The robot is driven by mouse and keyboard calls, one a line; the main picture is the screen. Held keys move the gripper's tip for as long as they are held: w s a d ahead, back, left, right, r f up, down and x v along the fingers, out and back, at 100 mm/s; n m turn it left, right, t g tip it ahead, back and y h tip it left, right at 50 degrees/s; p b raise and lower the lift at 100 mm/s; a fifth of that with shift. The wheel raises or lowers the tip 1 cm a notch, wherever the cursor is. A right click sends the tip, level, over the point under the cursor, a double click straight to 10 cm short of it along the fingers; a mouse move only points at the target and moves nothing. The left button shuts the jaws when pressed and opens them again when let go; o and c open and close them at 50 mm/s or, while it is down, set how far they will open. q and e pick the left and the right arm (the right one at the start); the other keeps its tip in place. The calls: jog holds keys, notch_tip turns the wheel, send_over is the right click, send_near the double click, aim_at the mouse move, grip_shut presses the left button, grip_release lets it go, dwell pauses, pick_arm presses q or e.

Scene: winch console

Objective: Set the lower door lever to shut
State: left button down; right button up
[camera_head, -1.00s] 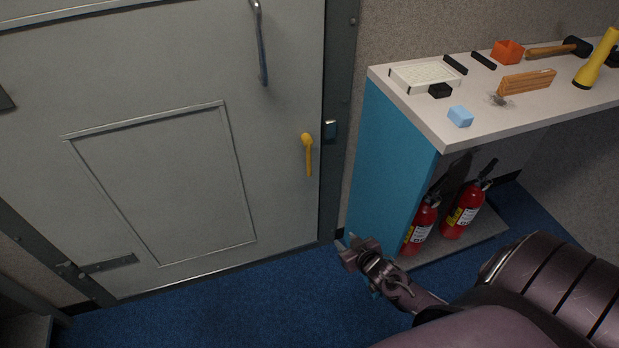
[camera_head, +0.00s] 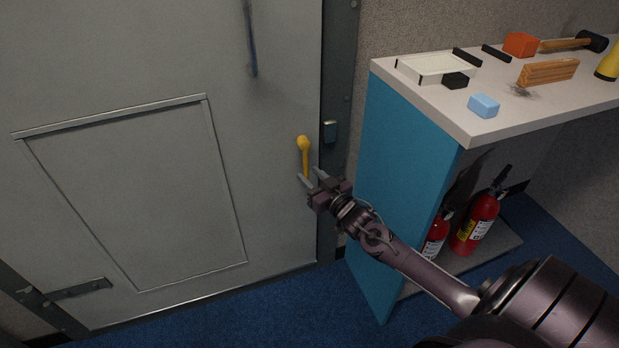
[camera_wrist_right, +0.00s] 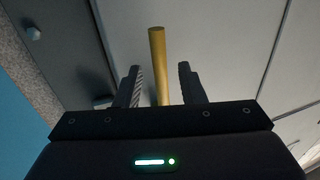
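The lower door lever (camera_head: 304,150) is yellow and hangs nearly straight down from its pivot on the grey door (camera_head: 270,200), near the door's right edge. My right gripper (camera_head: 310,178) is at the lever's lower end in the head view. In the right wrist view the lever (camera_wrist_right: 158,60) stands between the two spread fingers (camera_wrist_right: 158,85), with a gap on each side. Whether the fingers reach fully around it in depth is hard to tell. A small latch block (camera_head: 330,130) sits on the frame right of the lever. My left gripper is not in view.
A blue-sided bench (camera_head: 400,160) with a pale top stands close right of the door. On it are a white tray (camera_head: 437,68), a light blue block (camera_head: 484,105) and other small items. Fire extinguishers (camera_head: 475,222) stand under it. A grey handle (camera_head: 250,40) is higher on the door.

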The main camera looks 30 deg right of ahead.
jog(key=shift+w, duration=0.6)
grip_shut()
